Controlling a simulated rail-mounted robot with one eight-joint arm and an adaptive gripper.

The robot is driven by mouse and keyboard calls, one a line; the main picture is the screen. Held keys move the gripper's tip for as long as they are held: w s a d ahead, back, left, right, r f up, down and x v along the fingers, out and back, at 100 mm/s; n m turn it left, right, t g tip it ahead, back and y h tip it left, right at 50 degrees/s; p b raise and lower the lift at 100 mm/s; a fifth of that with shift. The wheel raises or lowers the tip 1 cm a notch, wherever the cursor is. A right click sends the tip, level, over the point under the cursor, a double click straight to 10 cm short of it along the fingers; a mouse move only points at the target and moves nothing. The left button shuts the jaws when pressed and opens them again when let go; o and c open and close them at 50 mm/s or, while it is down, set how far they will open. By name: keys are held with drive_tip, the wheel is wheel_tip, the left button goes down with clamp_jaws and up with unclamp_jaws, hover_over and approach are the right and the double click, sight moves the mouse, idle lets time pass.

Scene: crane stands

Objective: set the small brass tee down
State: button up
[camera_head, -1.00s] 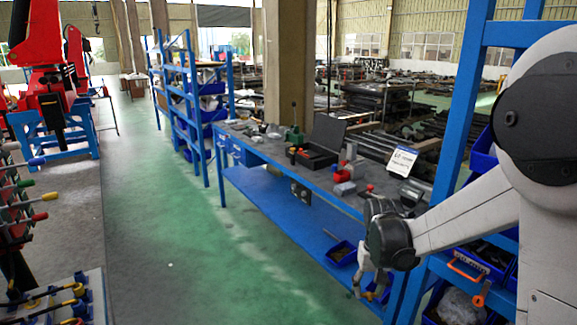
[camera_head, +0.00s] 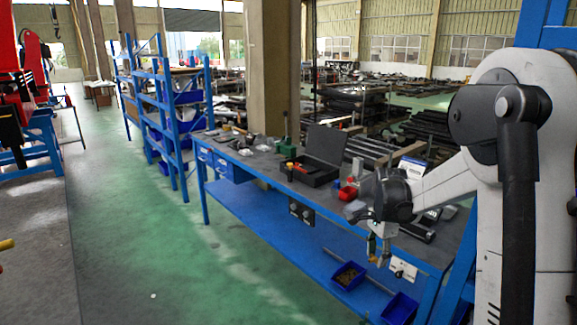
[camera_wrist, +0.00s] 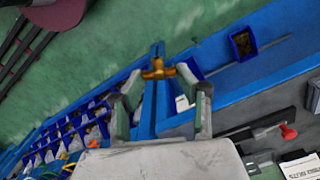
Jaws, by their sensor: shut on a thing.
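The small brass tee (camera_wrist: 157,70) shows in the wrist view, between and just beyond the fingertips of my gripper (camera_wrist: 160,84). My gripper is shut on it and holds it in the air. In the head view my gripper (camera_head: 376,252) hangs in front of the blue workbench's long edge, over the lower shelf side, and the tee is a tiny yellowish spot at its tip (camera_head: 374,259). No part of the tee rests on a surface that I can see.
The workbench (camera_head: 262,168) bears an open black case (camera_head: 318,160), a red item (camera_head: 348,192) and a sign. Its lower shelf (camera_head: 255,220) holds blue bins, one at the front (camera_head: 347,275). The green floor (camera_head: 150,240) to the left is clear.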

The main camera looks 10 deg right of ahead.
drive_tip(key=s+d+r+m, duration=0.1)
drive_tip(key=d+r+m, duration=0.1)
drive_tip(key=d+m, duration=0.55)
drive_tip(key=s+d+r+m, duration=0.1)
drive_tip(key=d+r+m, duration=0.1)
drive_tip(key=d+m, duration=0.55)
drive_tip(key=n+p, duration=0.2)
hover_over(430, 254)
wheel_tip(430, 254, down, 7)
drive_tip(key=shift+a+r, duration=0.1)
drive_tip(key=shift+f, duration=2.1)
drive_tip(key=shift+f, duration=0.25)
drive_tip(key=o, duration=1.2)
drive_tip(key=shift+r, duration=0.1)
drive_tip(key=shift+c, duration=0.2)
